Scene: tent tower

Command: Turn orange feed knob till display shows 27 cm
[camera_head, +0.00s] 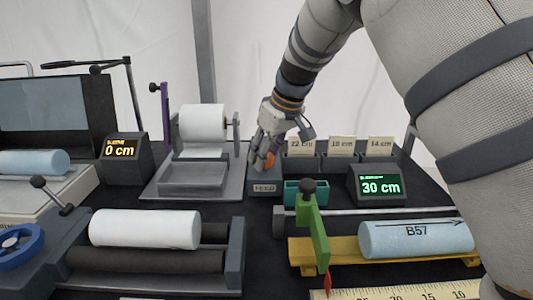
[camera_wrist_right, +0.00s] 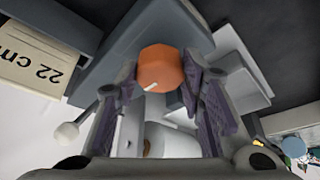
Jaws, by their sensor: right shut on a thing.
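The orange feed knob (camera_head: 268,160) sits on a dark grey box with a label reading FEED (camera_head: 264,188). My right gripper (camera_head: 262,158) comes down on it from above and is shut on it. In the right wrist view the orange, faceted knob (camera_wrist_right: 160,68) shows between the two fingers, with a small white mark on its face. A green-lit display (camera_head: 380,187) to the right reads 30 cm. Another display (camera_head: 122,148) at the left, with orange figures, reads 0 cm under the word SLEEVE. My left gripper is not in view.
A white paper roll (camera_head: 203,122) stands on a grey stand left of the knob. Cards marked 22, 18 and 14 cm (camera_head: 341,147) stand behind. In front are a green lever (camera_head: 312,225), a blue roll B57 (camera_head: 415,239) and a white roll (camera_head: 145,229).

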